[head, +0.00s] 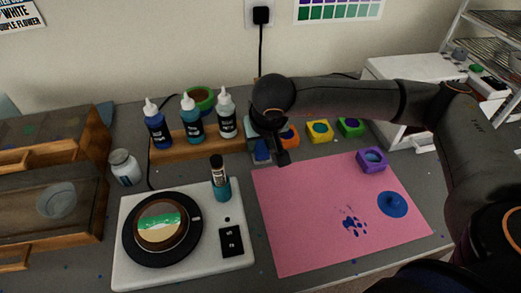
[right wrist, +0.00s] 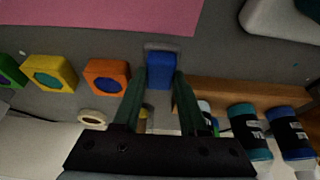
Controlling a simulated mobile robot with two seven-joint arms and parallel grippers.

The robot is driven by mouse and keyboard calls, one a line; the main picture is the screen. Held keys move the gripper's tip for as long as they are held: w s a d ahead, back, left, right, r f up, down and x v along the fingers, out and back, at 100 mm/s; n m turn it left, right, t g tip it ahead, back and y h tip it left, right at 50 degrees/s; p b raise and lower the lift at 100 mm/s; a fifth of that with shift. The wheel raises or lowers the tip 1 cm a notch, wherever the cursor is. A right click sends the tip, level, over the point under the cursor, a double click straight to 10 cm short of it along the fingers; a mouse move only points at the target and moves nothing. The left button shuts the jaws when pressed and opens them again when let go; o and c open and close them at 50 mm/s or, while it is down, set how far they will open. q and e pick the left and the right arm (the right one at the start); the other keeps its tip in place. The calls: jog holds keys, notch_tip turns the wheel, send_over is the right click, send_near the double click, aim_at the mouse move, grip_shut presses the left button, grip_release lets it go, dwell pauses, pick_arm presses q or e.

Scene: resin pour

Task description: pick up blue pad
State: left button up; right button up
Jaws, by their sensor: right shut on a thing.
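The blue pad (right wrist: 160,70) is a small blue block between the two fingers of my right gripper (right wrist: 156,84) in the right wrist view. The fingers touch its sides, and the gripper is shut on it. In the head view the blue pad (head: 262,152) shows partly behind my right gripper (head: 270,158), near the back-left corner of the pink sheet. I cannot tell whether the pad still touches the table. My left gripper is not in view.
Orange (head: 289,135), yellow (head: 320,131) and green (head: 351,127) pads stand in a row to the right. A purple pad (head: 372,160) sits on the pink sheet (head: 300,230). Bottles in a wooden rack (head: 172,150) and a turntable (head: 130,273) are to the left.

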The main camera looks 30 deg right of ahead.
grip_shut()
jog(key=shift+r, duration=0.1)
jog(key=shift+r, duration=0.3)
notch_tip(320, 180, up, 2)
jog(key=shift+w+b, duration=0.1)
jog(key=shift+b, duration=0.25)
jog(key=s+d+r+b, duration=0.1)
jog(key=s+d+r, duration=0.6)
jog(key=s+r, duration=0.3)
jog(key=shift+s+b, duration=0.3)
jog(key=shift+s, duration=0.85)
jog(key=shift+r, duration=0.1)
